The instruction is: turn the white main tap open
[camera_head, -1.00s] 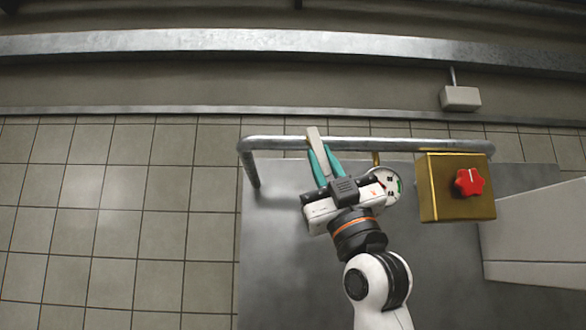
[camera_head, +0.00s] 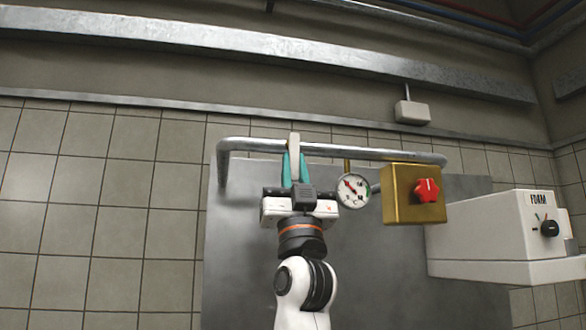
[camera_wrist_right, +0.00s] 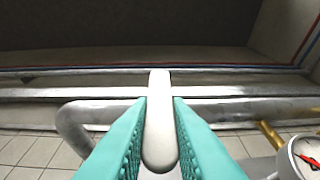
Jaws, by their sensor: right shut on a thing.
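The white tap handle (camera_head: 293,145) is a slim lever at the grey pipe (camera_head: 250,146), left of a round gauge (camera_head: 353,190). In the head view it points up across the pipe. My right gripper (camera_head: 294,166) is shut on it, with one teal finger on each side. In the right wrist view the handle (camera_wrist_right: 160,120) stands lengthwise between the teal fingers (camera_wrist_right: 160,125). The handle's mount is hidden behind the fingers and the gripper body. My left gripper is not in view.
A brass box (camera_head: 398,215) with a red knob (camera_head: 428,190) hangs right of the gauge. A white FOAM unit (camera_head: 490,235) juts out at the far right. A grey panel (camera_head: 240,240) backs the pipe. The tiled wall (camera_head: 100,210) at left is clear.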

